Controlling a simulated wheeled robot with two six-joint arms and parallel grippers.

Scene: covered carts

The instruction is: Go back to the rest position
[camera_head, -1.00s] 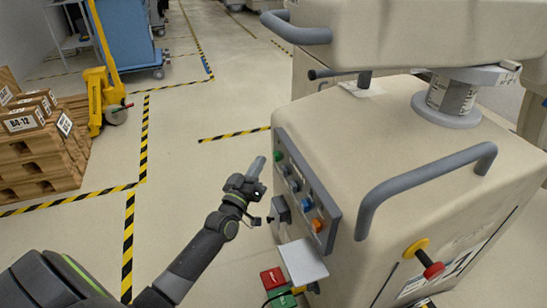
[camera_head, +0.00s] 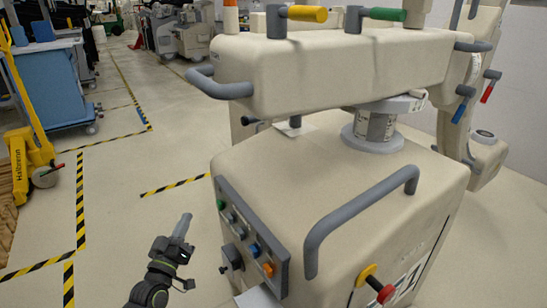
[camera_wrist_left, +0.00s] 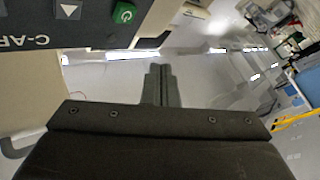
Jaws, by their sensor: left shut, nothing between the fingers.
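My left gripper (camera_head: 182,229) is at the lower left of the head view, left of the cart's button panel and apart from it. Its fingers point up and away, shut and empty. In the left wrist view its closed fingertips (camera_wrist_left: 159,72) show at the middle, with nothing between them. The beige covered cart (camera_head: 330,150) fills the middle and right of the head view. Its dark side panel (camera_head: 250,240) carries several coloured buttons. A green button (camera_wrist_left: 123,12) shows close by at the top of the left wrist view. My right gripper is not in view.
A grey handle (camera_head: 360,215) and a red-tipped knob (camera_head: 385,293) stick out from the cart. A yellow pallet jack (camera_head: 30,165) and blue carts (camera_head: 50,85) stand at the left. Open floor with yellow-black tape (camera_head: 80,200) lies left of my left gripper.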

